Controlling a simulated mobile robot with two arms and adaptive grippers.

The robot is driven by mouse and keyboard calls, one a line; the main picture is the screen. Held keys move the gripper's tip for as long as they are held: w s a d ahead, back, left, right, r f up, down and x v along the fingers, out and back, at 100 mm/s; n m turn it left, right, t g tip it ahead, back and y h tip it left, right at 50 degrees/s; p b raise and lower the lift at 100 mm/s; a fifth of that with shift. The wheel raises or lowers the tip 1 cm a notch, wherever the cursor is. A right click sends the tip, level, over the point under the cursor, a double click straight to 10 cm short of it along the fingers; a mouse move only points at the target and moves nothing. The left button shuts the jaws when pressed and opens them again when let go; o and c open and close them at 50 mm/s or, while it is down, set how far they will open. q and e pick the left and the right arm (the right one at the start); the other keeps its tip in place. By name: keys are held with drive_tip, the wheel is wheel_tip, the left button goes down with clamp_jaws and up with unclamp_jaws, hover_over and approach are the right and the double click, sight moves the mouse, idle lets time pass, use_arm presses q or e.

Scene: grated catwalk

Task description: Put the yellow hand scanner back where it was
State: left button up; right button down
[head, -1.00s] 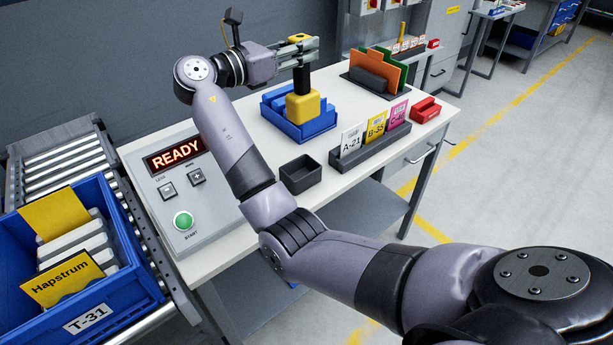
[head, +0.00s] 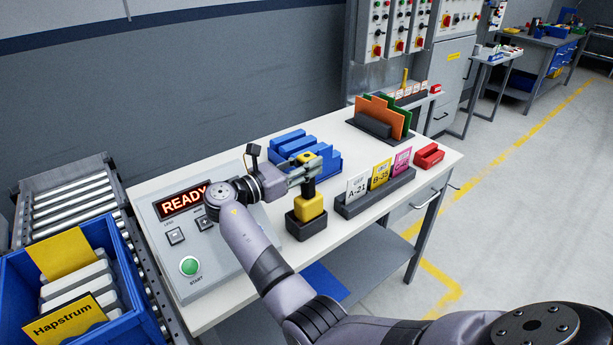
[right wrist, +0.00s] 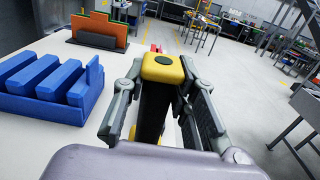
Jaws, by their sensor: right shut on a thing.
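The yellow hand scanner (head: 309,205) is upright, its yellow body low and its black handle above. My right gripper (head: 306,172) is shut on the handle. The lower end of the scanner is at the small dark open box (head: 306,229) on the bench; I cannot tell whether it rests inside or hangs just above. In the right wrist view, the fingers (right wrist: 165,108) flank the black handle, with a yellow end (right wrist: 162,68) showing above it. The box is hidden in that view. My left gripper is not in view.
A blue bin with blue blocks (head: 330,163) stands behind the scanner. A card rack (head: 375,196) is close on the right, and a red bin (head: 429,156) is beyond it.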

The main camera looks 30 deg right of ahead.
sight(308, 187)
drive_tip(key=shift+f+p, duration=0.55)
drive_tip(key=shift+f, duration=1.5)
drive_tip(key=c, duration=1.3)
unclamp_jaws()
